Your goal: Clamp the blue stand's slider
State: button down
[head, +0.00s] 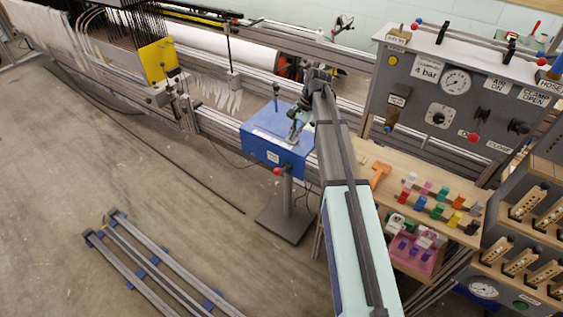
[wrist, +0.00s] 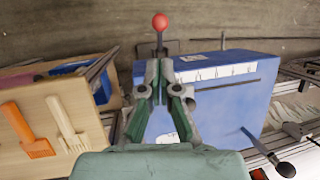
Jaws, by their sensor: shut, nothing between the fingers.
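The blue stand (head: 284,158) is a blue box on a post with a dark base plate, in the middle of the head view. Its blue top (wrist: 235,95) fills the right half of the wrist view, with a dark slot and a white marked strip (wrist: 215,73). A red ball knob (head: 277,171) is at its front side; it also shows in the wrist view (wrist: 160,21), on a short rod beyond my fingertips. A black-knobbed lever (wrist: 284,169) rises from the box. My gripper (head: 295,137) is shut and empty, low over the box. I cannot clearly pick out the slider.
A wooden bench (head: 374,158) with an orange comb (head: 380,173) and coloured pieces lies to the right, below a grey control panel (head: 425,105). Metal rails of the loom (head: 215,122) run behind the stand. The floor at left is open around a low rail frame (head: 150,265).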

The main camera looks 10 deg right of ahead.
jog(key=shift+a+f, duration=0.1)
jog(key=p+x, duration=0.4)
jog(key=x, duration=0.9)
jog(key=shift+a+f+p, duration=0.1)
jog(key=shift+f+p, duration=0.25)
jog(key=shift+s+f, duration=0.1)
